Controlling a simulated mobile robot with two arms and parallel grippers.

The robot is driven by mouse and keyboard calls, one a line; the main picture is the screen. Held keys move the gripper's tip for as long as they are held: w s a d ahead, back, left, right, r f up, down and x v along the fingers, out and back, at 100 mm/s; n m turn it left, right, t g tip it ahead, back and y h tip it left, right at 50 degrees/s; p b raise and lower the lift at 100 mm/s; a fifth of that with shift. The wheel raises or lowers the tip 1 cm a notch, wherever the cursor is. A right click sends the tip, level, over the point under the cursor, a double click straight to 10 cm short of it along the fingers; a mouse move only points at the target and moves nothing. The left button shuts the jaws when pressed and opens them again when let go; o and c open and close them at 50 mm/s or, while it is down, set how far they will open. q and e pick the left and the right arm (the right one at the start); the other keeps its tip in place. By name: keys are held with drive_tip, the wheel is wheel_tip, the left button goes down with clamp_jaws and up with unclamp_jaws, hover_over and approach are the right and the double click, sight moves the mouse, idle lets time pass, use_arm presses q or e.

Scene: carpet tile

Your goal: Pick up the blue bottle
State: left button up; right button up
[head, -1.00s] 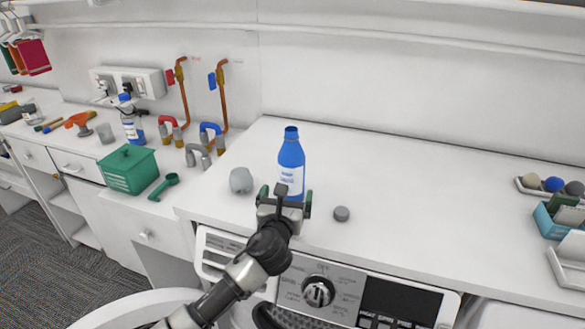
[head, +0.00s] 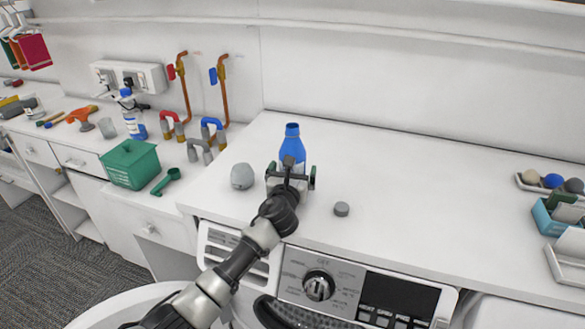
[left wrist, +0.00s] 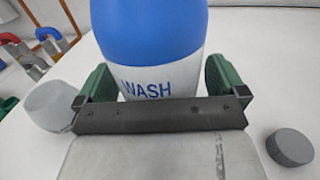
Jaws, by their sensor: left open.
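The blue bottle (head: 292,148) stands upright on the white counter above the washing machine. In the left wrist view the bottle (left wrist: 150,35) fills the upper middle, with its blue body and a white label reading "WASH". My left gripper (head: 291,177) is open, with its green-padded fingers on either side of the bottle's lower part. In the left wrist view the gripper (left wrist: 159,85) shows one finger at each side of the label. The bottle's lower front is hidden behind the gripper. My right gripper is not in view.
A grey cup-like object (head: 242,176) stands left of the bottle, and a small dark grey cap (head: 341,209) lies to its right. A green box (head: 130,165) and a green scoop (head: 166,181) are further left.

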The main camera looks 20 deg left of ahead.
use_arm(q)
drive_tip(key=shift+c, duration=0.5)
drive_tip(key=c, duration=1.2)
drive_tip(key=shift+r, duration=0.1)
